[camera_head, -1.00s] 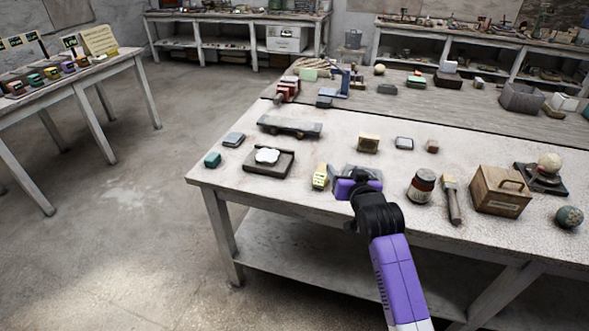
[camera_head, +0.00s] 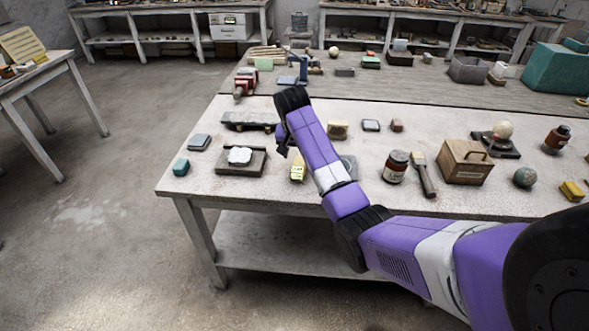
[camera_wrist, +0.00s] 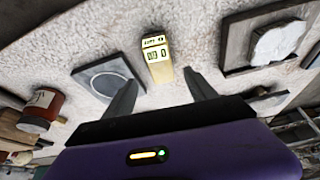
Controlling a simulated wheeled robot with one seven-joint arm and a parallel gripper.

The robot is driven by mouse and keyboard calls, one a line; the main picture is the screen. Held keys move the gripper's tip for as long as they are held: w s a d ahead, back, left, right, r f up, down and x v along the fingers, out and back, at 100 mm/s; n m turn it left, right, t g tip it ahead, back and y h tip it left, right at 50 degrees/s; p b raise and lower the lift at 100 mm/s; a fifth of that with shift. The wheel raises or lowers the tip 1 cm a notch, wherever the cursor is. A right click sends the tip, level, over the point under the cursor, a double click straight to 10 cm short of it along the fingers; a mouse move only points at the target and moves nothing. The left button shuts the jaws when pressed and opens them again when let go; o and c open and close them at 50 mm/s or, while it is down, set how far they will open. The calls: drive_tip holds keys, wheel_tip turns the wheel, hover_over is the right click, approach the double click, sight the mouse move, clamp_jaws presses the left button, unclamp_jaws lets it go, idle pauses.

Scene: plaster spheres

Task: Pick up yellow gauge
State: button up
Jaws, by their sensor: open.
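The yellow gauge (camera_head: 298,168), a small upright block, stands on the pale speckled bench (camera_head: 245,190) near its front edge. In the wrist view its lit face (camera_wrist: 156,50) shows dark digits. My gripper (camera_wrist: 160,84) is open and empty there, its two dark fingers spread. The gauge shows between and beyond the fingertips, apart from both. In the head view my arm reaches across the bench, and only a small dark part of my gripper (camera_head: 282,142) shows behind it, above and left of the gauge.
Left of the gauge is a dark plate with a white blob (camera_head: 240,157). A dark-framed square plate (camera_wrist: 103,78) lies on its other side.

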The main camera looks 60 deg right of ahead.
sight(299, 164)
drive_tip(key=shift+a+p+x, duration=0.1)
drive_tip(key=shift+p+x, duration=0.2)
drive_tip(key=shift+x, duration=1.4)
drive_tip(key=shift+a+p+x, duration=0.15)
drive_tip(key=shift+p+x, duration=0.1)
drive_tip(key=shift+x, duration=1.4)
drive_tip(key=shift+f, duration=0.4)
drive_tip(key=shift+c, duration=0.3)
clamp_jaws()
